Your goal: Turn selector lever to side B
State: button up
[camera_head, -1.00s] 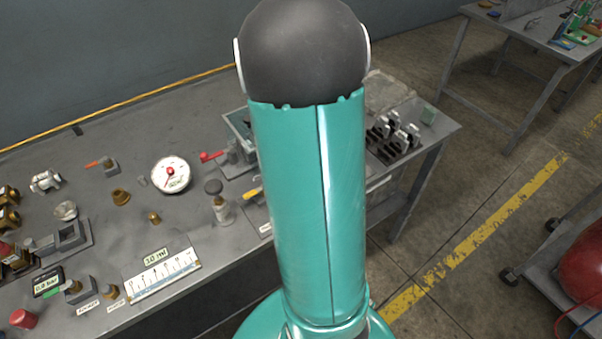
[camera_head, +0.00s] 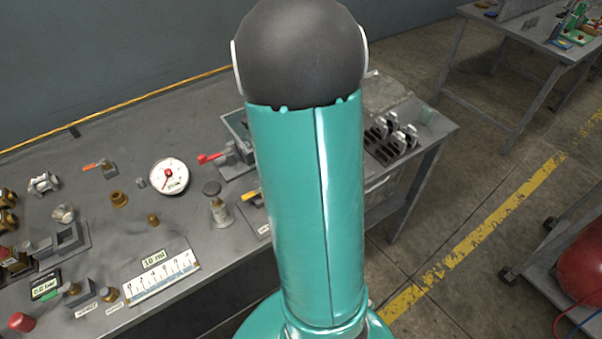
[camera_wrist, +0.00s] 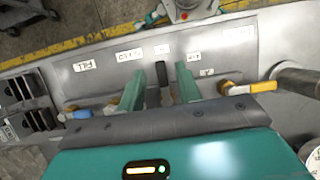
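In the wrist view my gripper (camera_wrist: 160,73) has its two teal fingers apart over a grey panel (camera_wrist: 100,66). A short black lever (camera_wrist: 165,82) stands between the fingers, with a gap visible on each side. It appears to be the selector lever, but the small labels around it are too blurred to read for side A or B. A yellow-handled lever (camera_wrist: 250,87) with a brass-coloured pivot is to the right of the fingers. In the head view my arm hides the gripper and the black lever; part of a yellow handle (camera_head: 253,197) shows beside the arm.
A blue handle (camera_wrist: 82,114) lies left of the fingers. On the bench (camera_head: 110,155) are a round gauge (camera_head: 168,176), a red-handled lever (camera_head: 212,157), a black-topped knob (camera_head: 213,190) and a white scale plate (camera_head: 161,277). Slotted black blocks (camera_head: 390,138) stand at the bench's right end.

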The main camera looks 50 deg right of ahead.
jog(key=v, duration=1.3)
jog(key=shift+r, duration=0.2)
jog(key=s+a+r+n+t, duration=0.1)
jog(key=a+t, duration=0.2)
jog(key=a, duration=0.6)
jog(key=s+a+r+n+t, duration=0.1)
jog(key=s+a+r+t, duration=0.1)
jog(key=a, duration=0.7)
jog(key=s+a+r+n+t+h, duration=0.1)
jog(key=s+a+t, duration=0.1)
jog(key=a+t, duration=0.3)
jog(key=a, duration=0.4)
jog(key=shift+a+r, duration=0.25)
jog(key=shift+r, duration=0.1)
